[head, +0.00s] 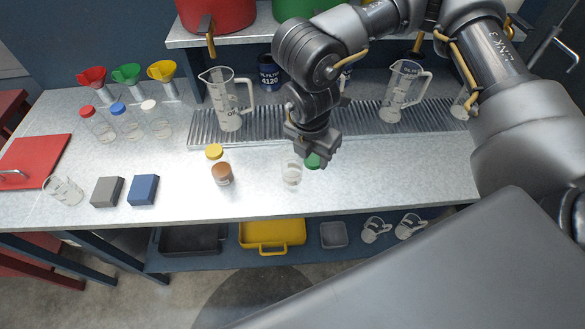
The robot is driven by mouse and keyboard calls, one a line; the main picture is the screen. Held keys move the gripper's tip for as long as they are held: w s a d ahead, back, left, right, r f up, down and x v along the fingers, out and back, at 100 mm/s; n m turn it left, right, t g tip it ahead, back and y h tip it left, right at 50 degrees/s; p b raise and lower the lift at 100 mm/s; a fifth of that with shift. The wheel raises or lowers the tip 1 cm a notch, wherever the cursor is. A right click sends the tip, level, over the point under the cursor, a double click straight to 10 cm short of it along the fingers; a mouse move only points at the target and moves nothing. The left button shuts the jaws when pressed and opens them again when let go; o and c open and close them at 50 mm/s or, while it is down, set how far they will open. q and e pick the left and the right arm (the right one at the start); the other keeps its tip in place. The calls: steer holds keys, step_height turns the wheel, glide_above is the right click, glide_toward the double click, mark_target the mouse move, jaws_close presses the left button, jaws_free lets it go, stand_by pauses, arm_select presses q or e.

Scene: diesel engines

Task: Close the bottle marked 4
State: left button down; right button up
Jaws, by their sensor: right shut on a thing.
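My right gripper (314,153) reaches down over the bench from the upper right. It is shut on a green cap (313,161), which shows just below its fingers. A clear bottle (291,174) stands upright on the bench just left of the cap, and no cap shows on it. The cap looks beside the bottle's top, not on it; the gripper partly hides this area. I cannot read a number 4 on any bottle. My left gripper is out of view.
Measuring jugs (228,100) stand on the ribbed drain strip (265,122) behind. Capped bottles (126,122), funnels (127,75), a grey block (107,191), a blue block (143,189) and a beaker (64,190) are at left. The bench right of the cap is clear.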

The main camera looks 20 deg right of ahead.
steer(key=m, duration=0.5)
steer(key=w+m+g, duration=0.1)
steer(key=m, duration=0.1)
steer(key=shift+w+d+r, duration=0.1)
steer(key=shift+d+r, duration=0.05)
steer(key=shift+r, duration=0.25)
steer(key=m, duration=0.3)
steer(key=shift+w+d+r+m+g, duration=0.1)
steer(key=shift+w+r+m+g, duration=0.15)
steer(key=shift+m+g, duration=0.15)
steer(key=m, duration=0.4)
steer(key=shift+w+d+r+m, duration=0.1)
steer(key=shift+w+r+m, duration=0.15)
steer(key=shift+w+m, duration=0.05)
steer(key=m, duration=0.3)
steer(key=shift+w+r+g+y, duration=0.2)
steer(key=shift+g+y, duration=0.2)
